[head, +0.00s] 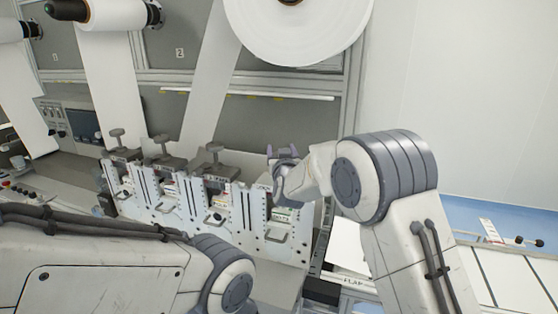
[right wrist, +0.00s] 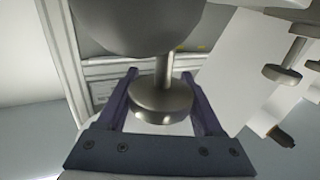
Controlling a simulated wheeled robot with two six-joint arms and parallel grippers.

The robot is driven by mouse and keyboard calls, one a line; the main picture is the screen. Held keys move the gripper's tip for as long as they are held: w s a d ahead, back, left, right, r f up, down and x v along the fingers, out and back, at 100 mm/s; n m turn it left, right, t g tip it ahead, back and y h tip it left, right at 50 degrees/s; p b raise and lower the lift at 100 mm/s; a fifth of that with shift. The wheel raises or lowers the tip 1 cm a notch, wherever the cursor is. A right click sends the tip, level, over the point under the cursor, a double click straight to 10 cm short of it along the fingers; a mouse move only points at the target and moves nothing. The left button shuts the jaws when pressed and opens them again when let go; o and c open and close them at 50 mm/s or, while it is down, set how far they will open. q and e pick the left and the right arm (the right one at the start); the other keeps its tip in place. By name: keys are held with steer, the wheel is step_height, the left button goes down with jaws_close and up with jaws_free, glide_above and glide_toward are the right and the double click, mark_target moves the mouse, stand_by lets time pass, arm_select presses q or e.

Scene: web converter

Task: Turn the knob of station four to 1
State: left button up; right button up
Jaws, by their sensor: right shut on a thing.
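The station four knob (right wrist: 160,103) is a grey metal disc on a thin stem, seen close up in the right wrist view. My right gripper (right wrist: 159,76) has its two purple fingers on either side of this knob and is shut on it. In the head view my right gripper (head: 284,152) is at the right end of the row of stations and hides most of that knob. No number or pointer is readable on the knob. My left arm crosses the lower left of the head view; its gripper is not in view.
Three similar knobs stand to the left: one knob (head: 117,134), a second knob (head: 162,141) and a third knob (head: 214,149). White slotted plates (head: 190,208) stand in front. A large white roll (head: 298,28) hangs above. White web strips (head: 207,85) run down behind.

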steer(key=m+h, duration=0.1)
steer(key=m+h+p, duration=0.1)
steer(key=h, duration=0.1)
steer(key=shift+d+r, duration=0.1)
steer(key=shift+r, duration=0.1)
steer(key=m+h+p, duration=0.1)
steer(key=h, duration=0.1)
steer(key=m+h+p, duration=0.1)
steer(key=p, duration=0.1)
steer(key=shift+d+g+h, duration=0.3)
steer(key=shift+d+h, duration=0.1)
steer(key=shift+s+d+m+g+h+p, duration=0.1)
steer(key=shift+d+m+g+h+p, duration=0.15)
steer(key=shift+m+g+h+p, duration=0.5)
steer(key=shift+s+d+m+g+h+p, duration=0.1)
steer(key=shift+d+m+g+h+p, duration=0.15)
steer(key=shift+m+h, duration=0.9)
steer(key=shift+h, duration=0.5)
steer(key=o, duration=1.4)
steer(key=shift+f, duration=0.1)
steer(key=shift+c, duration=0.2)
steer(key=shift+s+f, duration=0.1)
